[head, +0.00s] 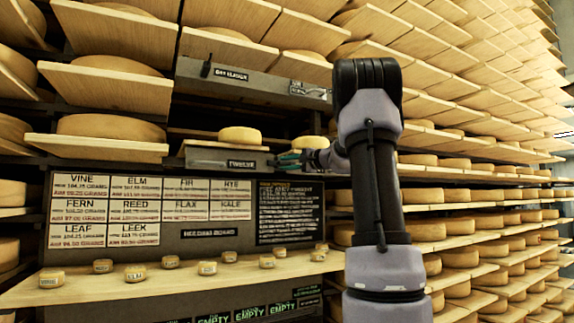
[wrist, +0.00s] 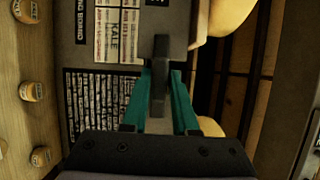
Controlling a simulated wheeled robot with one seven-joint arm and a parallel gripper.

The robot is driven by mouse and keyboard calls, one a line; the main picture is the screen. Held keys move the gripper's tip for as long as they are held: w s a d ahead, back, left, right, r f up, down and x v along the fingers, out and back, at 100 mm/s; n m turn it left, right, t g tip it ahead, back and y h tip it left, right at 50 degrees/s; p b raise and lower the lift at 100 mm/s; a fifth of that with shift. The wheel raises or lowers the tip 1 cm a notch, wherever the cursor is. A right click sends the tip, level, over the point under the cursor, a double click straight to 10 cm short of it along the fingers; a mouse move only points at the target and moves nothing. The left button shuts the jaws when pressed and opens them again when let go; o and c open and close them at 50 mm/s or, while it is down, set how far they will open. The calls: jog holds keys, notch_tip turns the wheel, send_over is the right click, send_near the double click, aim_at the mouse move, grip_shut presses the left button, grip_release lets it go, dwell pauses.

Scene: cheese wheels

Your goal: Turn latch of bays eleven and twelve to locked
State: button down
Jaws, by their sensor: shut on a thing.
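The bay twelve front (head: 205,156) is a grey panel with a "TWELVE" label, below a shelf holding a cheese wheel. My gripper (head: 288,160) is at this panel's right end, its teal fingers shut on a dark latch handle. In the wrist view the gripper (wrist: 158,100) has one finger on each side of the dark latch handle (wrist: 160,65). The handle's lock state cannot be told. Above, the bay eleven front (head: 265,86) has a label that looks like "ELEVEN" and a small dark latch handle (head: 207,66) standing upright at its left.
A board of name cards (head: 110,210) and a dark text sign (head: 288,212) stand below. Several small cheeses lie on the ledge (head: 190,284). Cheese shelves (head: 450,180) line the right side behind my arm. Another label (head: 308,90) is on the upper front's right end.

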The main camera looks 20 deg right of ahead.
jog(key=shift+f, duration=0.1)
jog(key=c, duration=0.8)
grip_release()
jog(key=shift+o, duration=0.2)
jog(key=v, duration=1.1)
jog(key=s+a+f+n+g, duration=0.25)
jog(key=s+a+f, duration=0.25)
jog(key=a, duration=0.4)
jog(key=s+a+f+n+g, duration=0.1)
jog(key=s+a+f+g, duration=0.3)
jog(key=a, duration=0.5)
jog(key=s+a+f+n+g+h, duration=0.1)
jog(key=s+a+f+n+h, duration=0.1)
jog(key=s+f, duration=0.5)
jog(key=s+a+f+n+g+h, duration=0.1)
jog(key=s+a+f+n+h, duration=0.2)
jog(key=s+f, duration=0.4)
jog(key=s, duration=0.3)
jog(key=shift+s+a+f+g, duration=0.15)
jog(key=shift+s+f+g, duration=0.05)
jog(key=shift+s+g, duration=0.2)
